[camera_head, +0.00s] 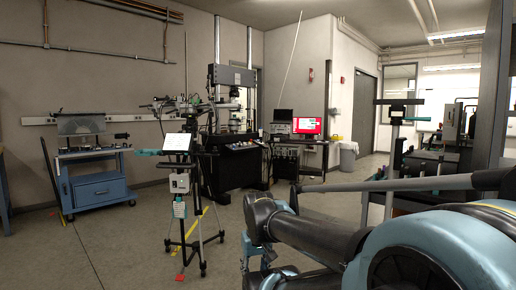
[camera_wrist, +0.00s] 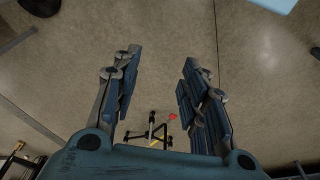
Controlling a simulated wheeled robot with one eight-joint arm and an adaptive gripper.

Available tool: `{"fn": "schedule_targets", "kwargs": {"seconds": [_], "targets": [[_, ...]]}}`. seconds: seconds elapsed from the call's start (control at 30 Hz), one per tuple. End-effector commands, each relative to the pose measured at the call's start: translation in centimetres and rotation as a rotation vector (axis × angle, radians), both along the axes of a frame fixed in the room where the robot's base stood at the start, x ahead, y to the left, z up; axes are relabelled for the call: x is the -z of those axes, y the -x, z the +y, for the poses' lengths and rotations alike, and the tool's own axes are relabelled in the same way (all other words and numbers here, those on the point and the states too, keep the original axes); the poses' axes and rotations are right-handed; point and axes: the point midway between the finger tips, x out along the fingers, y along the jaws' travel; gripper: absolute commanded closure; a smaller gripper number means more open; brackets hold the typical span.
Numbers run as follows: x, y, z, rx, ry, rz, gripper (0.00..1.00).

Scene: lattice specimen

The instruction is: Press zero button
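I cannot make out a zero button in either view. In the head view, a tall testing machine (camera_head: 232,120) stands at the back with a black cabinet base (camera_head: 233,170). Left of it, a lit tablet screen (camera_head: 178,142) sits on a wheeled tripod stand (camera_head: 169,218). A monitor with a red screen (camera_head: 307,125) stands on a desk at the right. In the wrist view, my gripper (camera_wrist: 162,58) has its two blue fingers spread apart. Nothing is between them, and they are over bare floor.
A blue cart (camera_head: 99,188) stands at the left. Red markers (camera_head: 180,277) and yellow tape lie on the floor near the tripod stand. A white bin (camera_head: 347,160) stands right of the desk. Stands and equipment fill the right side. Open floor lies in the foreground left.

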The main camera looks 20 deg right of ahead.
Motion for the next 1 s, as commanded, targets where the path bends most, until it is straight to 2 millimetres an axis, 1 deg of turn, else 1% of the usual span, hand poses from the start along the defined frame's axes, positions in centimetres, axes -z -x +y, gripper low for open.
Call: {"fn": "schedule_targets", "kwargs": {"seconds": [0.07,0.1,0.17,0.2,0.23,0.27,1.0], "targets": [[0.00,0.00,0.00,0.000,0.000,0.000,0.60],[0.00,0.01,0.00,0.000,0.000,0.000,0.69],[0.00,0.01,0.00,0.000,0.000,0.000,0.83],[0.00,0.01,0.00,0.000,0.000,0.000,0.92],[0.00,0.01,0.00,0.000,0.000,0.000,0.99],[0.00,0.01,0.00,0.000,0.000,0.000,1.00],[0.00,0.02,0.00,0.000,0.000,0.000,1.00]]}}
